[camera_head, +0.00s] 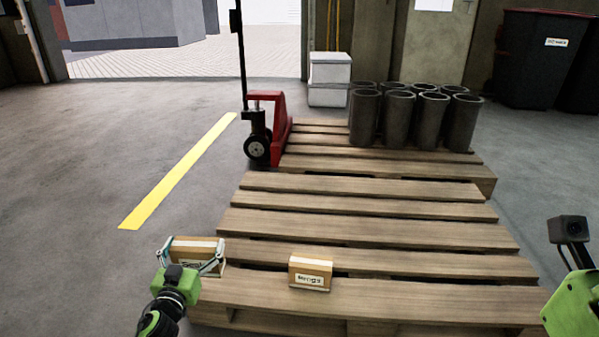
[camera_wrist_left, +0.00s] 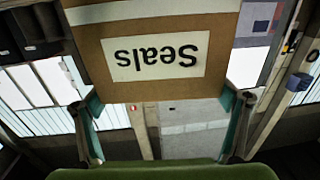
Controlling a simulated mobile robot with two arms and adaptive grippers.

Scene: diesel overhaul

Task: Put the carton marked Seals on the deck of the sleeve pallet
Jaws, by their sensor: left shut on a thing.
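My left gripper (camera_head: 193,264) is shut on the carton marked Seals (camera_head: 197,245), with a finger at each side. The carton is brown with a white strip on top. In the left wrist view the Seals carton (camera_wrist_left: 155,55) shows its label upside down. In the head view it is at the left edge of the near pallet (camera_head: 370,233); whether it touches the boards I cannot tell. The sleeve pallet (camera_head: 310,150) lies behind the near pallet, with several dark sleeves (camera_head: 398,115) at its right and back. My right gripper's fingers are out of view.
A carton with a "Rings"-like label (camera_head: 310,273) sits on the near pallet's front boards. A red pallet jack (camera_head: 268,125) stands at the sleeve pallet's left. The sleeve pallet's front-left boards are bare. Left floor is clear, with a yellow line (camera_head: 180,172).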

